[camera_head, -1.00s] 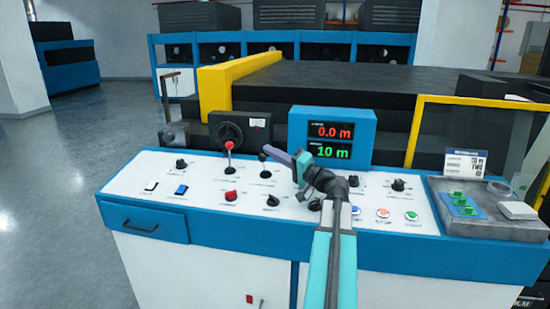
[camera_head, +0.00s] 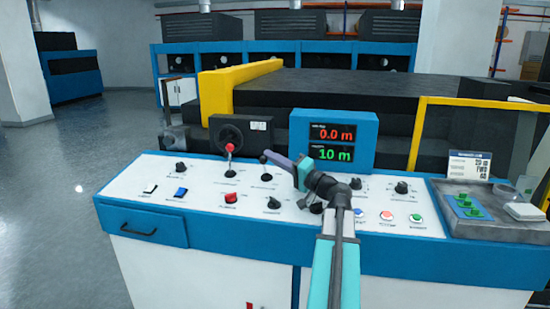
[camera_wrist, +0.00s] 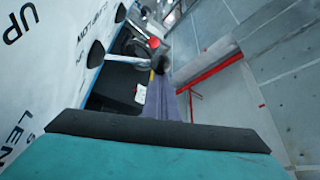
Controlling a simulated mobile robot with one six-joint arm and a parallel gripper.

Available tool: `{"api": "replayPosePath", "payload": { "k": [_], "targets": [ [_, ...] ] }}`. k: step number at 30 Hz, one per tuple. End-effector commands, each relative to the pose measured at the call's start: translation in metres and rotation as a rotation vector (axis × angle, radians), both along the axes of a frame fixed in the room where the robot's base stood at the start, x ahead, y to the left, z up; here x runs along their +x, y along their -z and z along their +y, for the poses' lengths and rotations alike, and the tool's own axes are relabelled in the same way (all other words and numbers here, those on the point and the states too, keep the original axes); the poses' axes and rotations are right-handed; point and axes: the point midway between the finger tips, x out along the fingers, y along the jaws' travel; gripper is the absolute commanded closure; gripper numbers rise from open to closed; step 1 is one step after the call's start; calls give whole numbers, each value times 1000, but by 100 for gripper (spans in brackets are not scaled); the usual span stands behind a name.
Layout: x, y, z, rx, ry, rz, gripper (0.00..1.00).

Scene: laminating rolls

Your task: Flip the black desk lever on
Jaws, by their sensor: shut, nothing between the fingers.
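The black desk lever (camera_head: 263,159) is a thin stalk with a black ball on top, standing on the white control panel to the right of a red-knobbed lever (camera_head: 230,149). My gripper (camera_head: 269,155) is shut and empty. Its purple-grey fingers reach leftward, with the tips right at the black ball. I cannot tell whether they touch it. In the wrist view, the black ball (camera_wrist: 162,57) shows just beyond the fingertips (camera_wrist: 161,80), with the red ball (camera_wrist: 153,43) behind it.
The white panel (camera_head: 140,205) carries several knobs and buttons around the levers. A blue display box (camera_head: 297,125) reading 0.0 m and 10 m stands behind my gripper. A grey tray (camera_head: 500,228) sits at the right. Open floor lies to the left.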

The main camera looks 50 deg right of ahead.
Motion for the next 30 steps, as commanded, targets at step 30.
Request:
{"api": "replayPosePath", "payload": {
  "k": [30],
  "targets": [
    [-4, -20, -31, 1, 0, 0, 100]
  ]
}}
